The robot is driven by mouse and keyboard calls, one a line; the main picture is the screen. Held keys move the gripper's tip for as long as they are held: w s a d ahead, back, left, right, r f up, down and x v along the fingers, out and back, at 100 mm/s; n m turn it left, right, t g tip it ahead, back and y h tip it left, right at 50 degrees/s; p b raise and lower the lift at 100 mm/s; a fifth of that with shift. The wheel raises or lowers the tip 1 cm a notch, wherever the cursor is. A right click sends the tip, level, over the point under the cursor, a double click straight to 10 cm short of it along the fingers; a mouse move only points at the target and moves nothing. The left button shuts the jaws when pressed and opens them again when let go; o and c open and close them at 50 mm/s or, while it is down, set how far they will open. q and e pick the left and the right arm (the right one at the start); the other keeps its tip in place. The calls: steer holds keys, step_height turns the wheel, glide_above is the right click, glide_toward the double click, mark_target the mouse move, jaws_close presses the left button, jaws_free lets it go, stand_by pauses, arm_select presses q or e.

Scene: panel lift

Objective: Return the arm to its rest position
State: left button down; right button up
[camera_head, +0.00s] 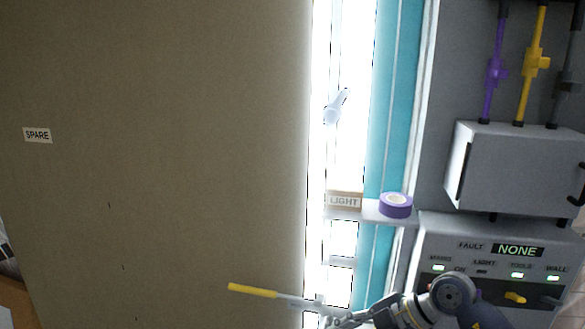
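One arm of mine comes in from the bottom right, and its gripper (338,320) is low in the picture, by the bright opening. Its fingertips are partly lost in the glare and at the bottom edge, so I cannot tell whether it is open or shut. A thin grey rod with a yellow end (253,291) lies just left of and above the gripper, in front of a large brown panel (170,150). I cannot tell whether the gripper touches the rod. My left gripper is not in view.
The panel, labelled SPARE, fills the left. A small shelf labelled LIGHT (344,201) carries a purple tape roll (395,205). At right are a grey box (515,168) and a control panel (470,232) reading FAULT NONE, close to my arm.

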steer(key=s+a+r+t+y, duration=0.2)
steer(key=a+r+t+y, duration=0.1)
steer(key=a+r+y, duration=0.55)
steer(key=w+d+r+m+t+h, duration=0.3)
steer(key=d+r+m+t, duration=0.2)
steer(key=r+m+t, duration=0.55)
steer(key=s+d+f+m+h, duration=0.2)
steer(key=d+f+m+h, duration=0.8)
steer(key=d+f+h, duration=0.6)
steer(key=s+a+f+n+g+y, duration=0.1)
steer(key=s+a+f+g, duration=0.1)
steer(key=s+f+g, duration=0.65)
steer(key=s+a+f+g+y, duration=0.1)
steer(key=s+a+f+g, duration=0.15)
steer(key=s+f, duration=0.95)
steer(key=s+f+g+b, duration=0.1)
steer(key=s+f+b, duration=0.15)
steer(key=f, duration=1.15)
steer(key=s+f+g+b, duration=0.1)
steer(key=s+f, duration=0.2)
steer(key=f, duration=1.1)
steer(key=s+d+f+g+b, duration=0.1)
steer(key=s+d+f+b, duration=0.2)
steer(key=s+f, duration=1.3)
step_height(320, 180, down, 3)
steer(key=shift+s+d+n, duration=0.35)
steer(key=shift+s+d, duration=0.05)
